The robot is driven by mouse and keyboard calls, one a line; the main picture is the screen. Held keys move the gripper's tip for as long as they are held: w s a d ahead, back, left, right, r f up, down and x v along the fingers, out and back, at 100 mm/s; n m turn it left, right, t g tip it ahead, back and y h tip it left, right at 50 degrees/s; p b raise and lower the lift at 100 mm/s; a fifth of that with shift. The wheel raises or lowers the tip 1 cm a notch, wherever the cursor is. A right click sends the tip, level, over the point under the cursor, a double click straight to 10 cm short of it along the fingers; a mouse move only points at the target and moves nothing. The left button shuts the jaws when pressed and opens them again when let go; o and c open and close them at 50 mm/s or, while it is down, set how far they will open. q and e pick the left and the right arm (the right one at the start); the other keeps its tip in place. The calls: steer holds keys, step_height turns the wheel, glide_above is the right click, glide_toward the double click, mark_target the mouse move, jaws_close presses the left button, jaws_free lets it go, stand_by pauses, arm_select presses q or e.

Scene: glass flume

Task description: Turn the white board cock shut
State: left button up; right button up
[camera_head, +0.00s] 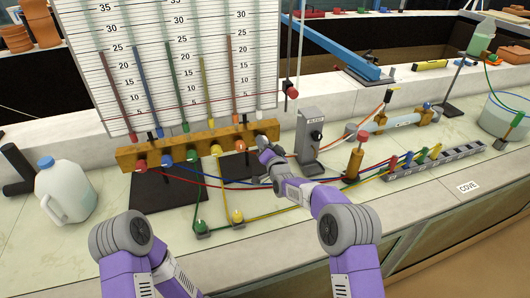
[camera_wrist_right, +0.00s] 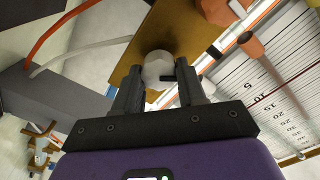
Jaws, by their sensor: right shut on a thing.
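The measuring board (camera_head: 190,60) stands upright with coloured tubes on a lined scale. Along its foot runs a brown wooden rail (camera_head: 190,144) with a row of coloured cocks. The white board cock (camera_wrist_right: 158,68) shows in the right wrist view as a round white knob with a small dark mark, at the rail's end. My right gripper (camera_head: 264,150) reaches the right end of the rail and hides most of the cock in the head view. In the wrist view its fingers (camera_wrist_right: 160,88) are shut on the white cock, one on each side. My left gripper is out of view.
An orange cock (camera_wrist_right: 213,10) sits beside the white one. A grey box with a dark knob (camera_head: 311,135) stands just right of my right gripper. Coloured hoses cross the bench below the rail. A white jug (camera_head: 64,190) stands at left.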

steer(key=shift+f+m+b, duration=0.1)
steer(key=shift+m+b, duration=3.2)
steer(key=shift+m, duration=0.2)
steer(key=o, duration=1)
steer(key=shift+o, duration=0.2)
steer(key=v, duration=0.7)
steer(key=shift+s+p, duration=0.25)
steer(key=shift+p, duration=0.15)
